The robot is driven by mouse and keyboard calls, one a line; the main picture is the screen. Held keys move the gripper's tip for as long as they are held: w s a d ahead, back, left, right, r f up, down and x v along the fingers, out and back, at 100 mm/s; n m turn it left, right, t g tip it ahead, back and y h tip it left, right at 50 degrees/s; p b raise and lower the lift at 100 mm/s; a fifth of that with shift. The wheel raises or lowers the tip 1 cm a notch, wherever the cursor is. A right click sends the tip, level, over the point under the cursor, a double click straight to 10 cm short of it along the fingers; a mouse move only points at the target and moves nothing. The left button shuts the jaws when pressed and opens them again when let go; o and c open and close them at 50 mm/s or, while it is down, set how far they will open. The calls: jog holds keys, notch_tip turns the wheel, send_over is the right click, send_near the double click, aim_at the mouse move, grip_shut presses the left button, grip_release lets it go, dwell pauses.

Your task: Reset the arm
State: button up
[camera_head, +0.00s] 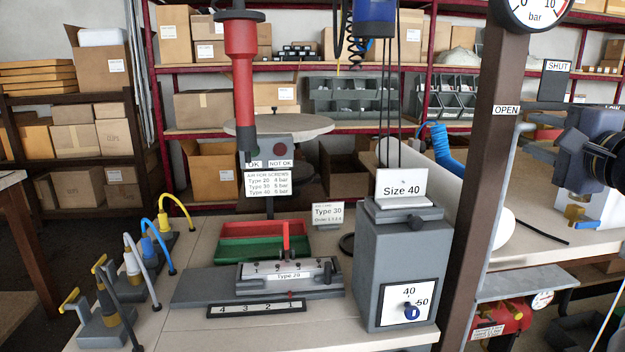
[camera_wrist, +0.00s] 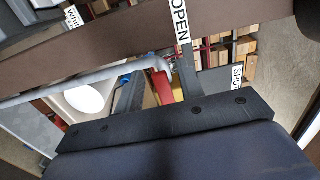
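My arm (camera_head: 590,140) reaches in from the right edge in the head view, beside the brown post. My gripper (camera_wrist: 165,122) fills the bottom of the wrist view as a wide dark bar with screws in front of a blue-grey body.
The brown post (camera_head: 487,170) with a pressure gauge (camera_head: 535,10) stands close to the arm. On the table are a grey box marked Size 40 (camera_head: 393,265), a Type 20 fixture (camera_head: 290,275), a red and green tray (camera_head: 240,250) and several coloured hoses at left. A red tool (camera_head: 241,60) hangs above.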

jog(key=w, duration=0.1)
jog(key=w+p, duration=0.1)
jog(key=shift+w+a+r, duration=0.15)
jog(key=shift+w+r, duration=0.15)
jog(key=shift+s+r+m+p, duration=0.2)
jog(key=shift+r+m+p, duration=0.15)
jog(key=shift+m+p, duration=0.75)
jog(key=shift+p, duration=0.2)
